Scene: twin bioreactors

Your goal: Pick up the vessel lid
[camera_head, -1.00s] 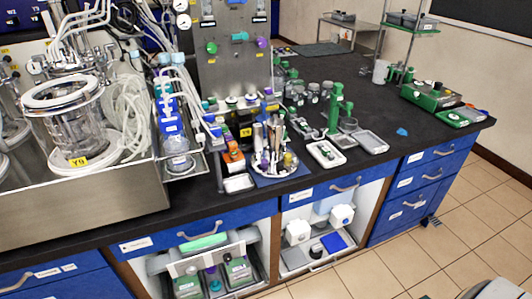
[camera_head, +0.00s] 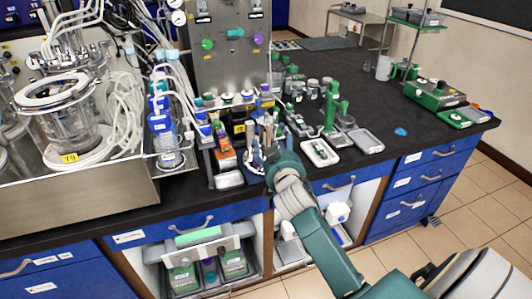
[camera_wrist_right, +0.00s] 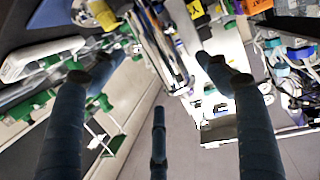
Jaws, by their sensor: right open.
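A clear glass vessel (camera_head: 70,125) stands on the steel bench at the left in the head view. It carries a pale metal ring (camera_head: 52,90) on top and a yellow Y9 label at its foot. I cannot tell which part is a separate lid. My right gripper (camera_head: 270,160) reaches over the counter beside the tool holder, well to the right of the vessel; its fingers are mostly hidden there. In the right wrist view my right gripper (camera_wrist_right: 155,75) is open, its fingers spread and nothing between the tips. My left gripper is out of view.
A round holder of upright tools (camera_head: 253,158) stands close to my right gripper. White tubing (camera_head: 125,105) crowds the vessel's right side. A white tray (camera_head: 320,152) and green devices (camera_head: 434,93) stand further right. The dark counter (camera_head: 375,110) has bare room at right.

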